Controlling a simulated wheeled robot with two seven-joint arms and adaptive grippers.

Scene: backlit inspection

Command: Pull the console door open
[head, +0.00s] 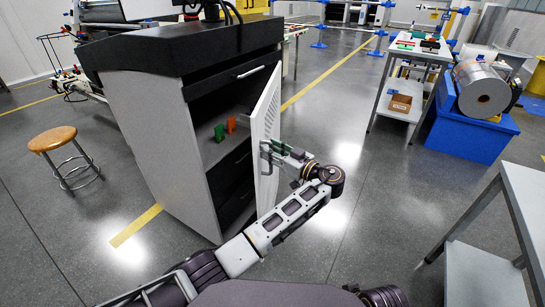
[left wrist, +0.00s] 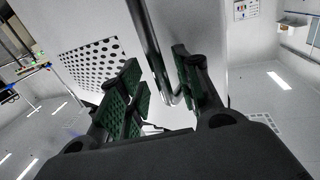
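The console (head: 165,140) is a grey-white cabinet with a black top. Its white door (head: 266,118), with a perforated panel, stands well open, swung out to the right and showing the dark inside. My left gripper (head: 272,152) is at the outer face of the door, by its handle. In the left wrist view, the metal bar handle (left wrist: 152,45) runs between the green-padded fingers of my left gripper (left wrist: 160,85). The fingers are apart, with gaps beside the bar; the bar is nearer the right finger. My right gripper is not in view.
A green item (head: 219,132) and an orange item (head: 231,124) stand on the shelf inside. A wooden-topped stool (head: 52,139) is left of the console. A workbench (head: 418,50), a blue stand with a roll (head: 470,132) and a grey table (head: 525,200) are on the right. The floor between is clear.

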